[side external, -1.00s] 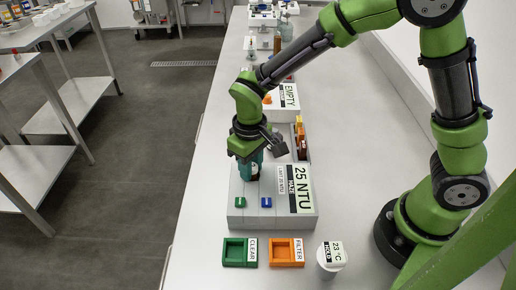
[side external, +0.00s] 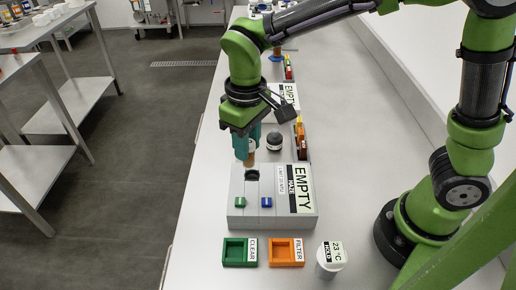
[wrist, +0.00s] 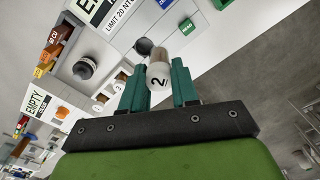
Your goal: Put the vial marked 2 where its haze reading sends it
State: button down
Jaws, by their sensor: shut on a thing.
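My gripper (side external: 249,148) is shut on the vial marked 2 (wrist: 158,76), and the fingers also show in the wrist view (wrist: 158,68). The vial has a white numbered cap and a brownish body (side external: 247,159). It hangs just above the grey haze meter (side external: 275,216), apart from its dark round well (side external: 252,175). The meter display (side external: 301,188) reads EMPTY, HOLD; its label (wrist: 128,19) says LIMIT 20 NTU. A green CLEAR tray (side external: 225,253) and an orange FILTER tray (side external: 273,254) stand in front of the meter, both with empty recesses.
A white cup-like unit (side external: 330,262) showing 23 °C, HOLD stands right of the trays. A round black-topped object (side external: 274,139) stands behind the meter, near a rack of coloured blocks (side external: 300,135). A second EMPTY display (side external: 287,95) stands farther back.

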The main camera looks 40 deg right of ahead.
jog(key=s+a, duration=0.4)
jog(key=s, duration=0.3)
jog(key=m, duration=0.7)
send_over(280, 252)
jog(key=shift+f, duration=6)
jog(key=shift+f, duration=0.15)
jog(key=c, duration=0.8)
grip_release()
jog(key=shift+c, duration=0.2)
